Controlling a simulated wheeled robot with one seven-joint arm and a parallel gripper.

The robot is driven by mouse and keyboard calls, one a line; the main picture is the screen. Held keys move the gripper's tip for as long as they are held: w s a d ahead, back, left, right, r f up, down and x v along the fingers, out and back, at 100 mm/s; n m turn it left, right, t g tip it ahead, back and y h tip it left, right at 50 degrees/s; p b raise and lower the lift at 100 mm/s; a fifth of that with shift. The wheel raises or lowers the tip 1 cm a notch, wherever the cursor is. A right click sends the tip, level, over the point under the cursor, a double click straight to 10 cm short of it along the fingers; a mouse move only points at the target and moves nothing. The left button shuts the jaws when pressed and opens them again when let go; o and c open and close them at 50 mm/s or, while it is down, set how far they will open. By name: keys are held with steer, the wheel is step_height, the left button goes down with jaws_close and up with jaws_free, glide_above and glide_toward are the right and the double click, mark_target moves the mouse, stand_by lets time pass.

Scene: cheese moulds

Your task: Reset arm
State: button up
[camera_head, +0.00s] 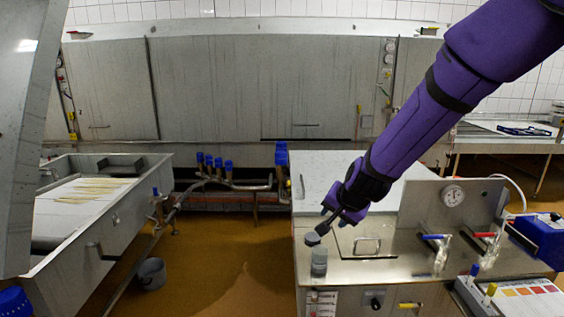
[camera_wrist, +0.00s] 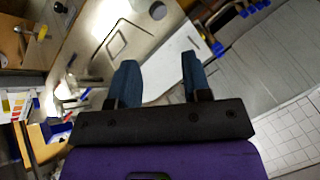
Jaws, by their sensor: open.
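My purple arm reaches down from the upper right in the head view. My gripper (camera_head: 335,217) is above the near left part of the steel worktop (camera_head: 385,270). In the wrist view its two blue fingers (camera_wrist: 158,62) stand wide apart with nothing between them. A small grey cylinder (camera_head: 319,262) stands upright on the worktop just below the gripper.
A pressure gauge (camera_head: 453,195), red and blue handled taps and a blue box (camera_head: 540,236) are at the right. A colour chart (camera_head: 525,297) lies at the lower right. A long steel vat (camera_head: 110,215) stands left, with a grey bucket (camera_head: 151,272) on the open brown floor.

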steer(key=s+d+r+n, duration=0.2)
steer(key=s+d+r, duration=0.2)
steer(key=s+r, duration=0.3)
steer(key=s+d+r+n, duration=0.2)
steer(key=s+d+r, duration=0.3)
steer(key=s+r, duration=0.2)
steer(key=s+d+r+n+g+h, duration=0.1)
steer(key=s+d, duration=0.3)
steer(key=s, duration=0.5)
steer(key=s+d+r+n+h, duration=0.1)
steer(key=s+d, duration=0.3)
steer(key=s, duration=0.5)
steer(key=shift+r+g+h, duration=0.3)
steer(key=shift+r+g, duration=0.1)
steer(key=shift+r, duration=0.45)
stand_by(4.0)
